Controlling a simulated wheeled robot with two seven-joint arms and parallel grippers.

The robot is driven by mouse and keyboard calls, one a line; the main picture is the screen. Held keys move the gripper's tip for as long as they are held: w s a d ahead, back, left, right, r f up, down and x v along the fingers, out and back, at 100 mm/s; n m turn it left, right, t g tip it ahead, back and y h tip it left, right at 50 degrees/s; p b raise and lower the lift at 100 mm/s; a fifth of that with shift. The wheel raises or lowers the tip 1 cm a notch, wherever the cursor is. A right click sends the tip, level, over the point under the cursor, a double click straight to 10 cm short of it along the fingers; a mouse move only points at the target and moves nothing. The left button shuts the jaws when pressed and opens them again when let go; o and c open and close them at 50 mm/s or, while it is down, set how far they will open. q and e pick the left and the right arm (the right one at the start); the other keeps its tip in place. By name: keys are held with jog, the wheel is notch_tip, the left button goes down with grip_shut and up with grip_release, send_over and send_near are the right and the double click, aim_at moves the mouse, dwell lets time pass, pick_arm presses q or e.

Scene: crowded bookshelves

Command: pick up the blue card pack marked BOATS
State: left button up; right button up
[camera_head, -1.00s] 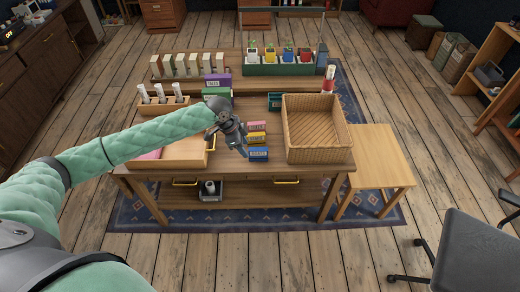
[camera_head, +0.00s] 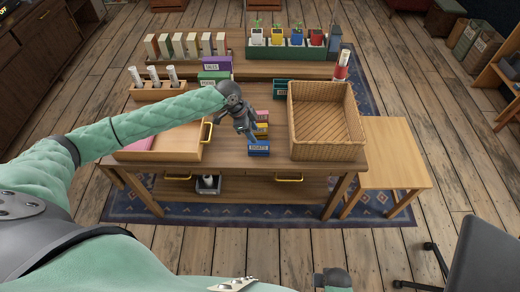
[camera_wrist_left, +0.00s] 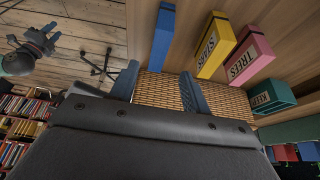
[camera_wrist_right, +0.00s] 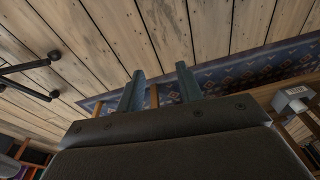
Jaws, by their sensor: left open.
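The blue card pack (camera_head: 259,148) lies near the front edge of the table, its small label blurred. In the left wrist view the blue pack (camera_wrist_left: 162,38) shows just ahead of the fingertips, lined up with the gap between them. My left gripper (camera_head: 249,136) is open and empty, close behind and above the pack, apart from it as far as I can tell. Its two fingers (camera_wrist_left: 160,72) show in the left wrist view. My right gripper (camera_wrist_right: 160,72) is open and empty, away from the table over the floor and rug.
A yellow STARS pack (camera_wrist_left: 215,45) and a pink TREES pack (camera_wrist_left: 250,55) lie beside the blue one. A wicker basket (camera_head: 326,152) stands right, a wooden tray (camera_head: 180,150) left.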

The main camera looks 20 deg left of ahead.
aim_at(260, 148)
pick_arm(q)
notch_tip(260, 148, down, 3)
jog(key=shift+b, duration=0.95)
pick_arm(e)
notch_tip(260, 148, up, 9)
pick_arm(q)
jog(key=shift+p+x, duration=0.4)
jog(key=shift+x, duration=0.85)
jog(key=p+x, duration=0.1)
jog(key=x, duration=0.1)
jog(key=p+x, duration=0.1)
jog(key=x, duration=0.1)
jog(key=shift+s+d+f, duration=0.15)
jog(key=shift+d+f, duration=0.2)
jog(key=shift+f, duration=0.2)
grip_shut()
pick_arm(e)
notch_tip(260, 148, down, 11)
jog(key=s, duration=0.2)
jog(key=shift+s+d+f, duration=0.2)
jog(key=shift+s+d, duration=0.2)
pick_arm(q)
jog(key=shift+r, duration=0.2)
